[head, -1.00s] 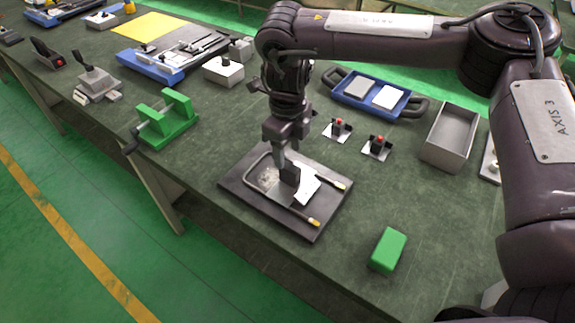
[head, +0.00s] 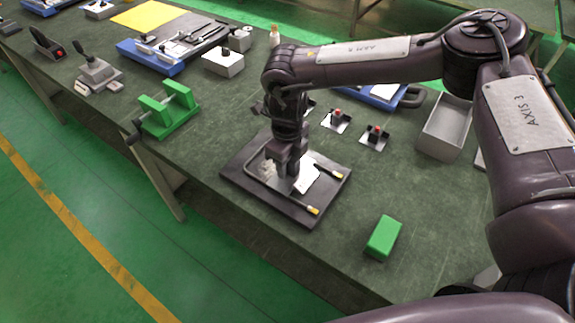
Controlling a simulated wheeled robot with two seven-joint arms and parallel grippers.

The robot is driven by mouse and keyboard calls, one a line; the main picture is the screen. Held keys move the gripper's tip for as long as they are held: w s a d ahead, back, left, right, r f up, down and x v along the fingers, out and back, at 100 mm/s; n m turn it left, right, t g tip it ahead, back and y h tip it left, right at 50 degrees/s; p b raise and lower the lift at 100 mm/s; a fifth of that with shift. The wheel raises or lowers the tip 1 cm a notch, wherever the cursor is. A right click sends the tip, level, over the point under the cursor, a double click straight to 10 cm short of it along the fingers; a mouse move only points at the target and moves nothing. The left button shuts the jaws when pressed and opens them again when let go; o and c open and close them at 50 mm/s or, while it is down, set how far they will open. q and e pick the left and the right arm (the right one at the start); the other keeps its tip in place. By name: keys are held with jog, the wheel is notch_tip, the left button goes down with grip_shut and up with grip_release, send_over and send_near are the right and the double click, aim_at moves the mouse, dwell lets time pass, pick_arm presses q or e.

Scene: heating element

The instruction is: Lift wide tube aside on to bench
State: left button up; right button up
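The wide tube (head: 276,190) is a thin dark U-shaped tube with pale yellow ends. It lies on a dark flat plate (head: 238,182) on the bench, with its bend at the left and its ends towards the right. A pale sheet-like piece (head: 307,178) shows between its legs. My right gripper (head: 291,176) points down over the middle of the plate, between the legs in the picture. Its fingertips are small, dark and partly hidden, so I cannot tell whether they are open or touch anything. My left gripper is not in view.
A green block (head: 383,237) lies right of the plate on the bench (head: 330,245). A green vise-like fixture (head: 165,112) stands left. Bare bench lies around the green block.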

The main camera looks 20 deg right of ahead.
grip_shut()
jog(key=shift+w+r, duration=0.1)
jog(key=shift+r, duration=0.05)
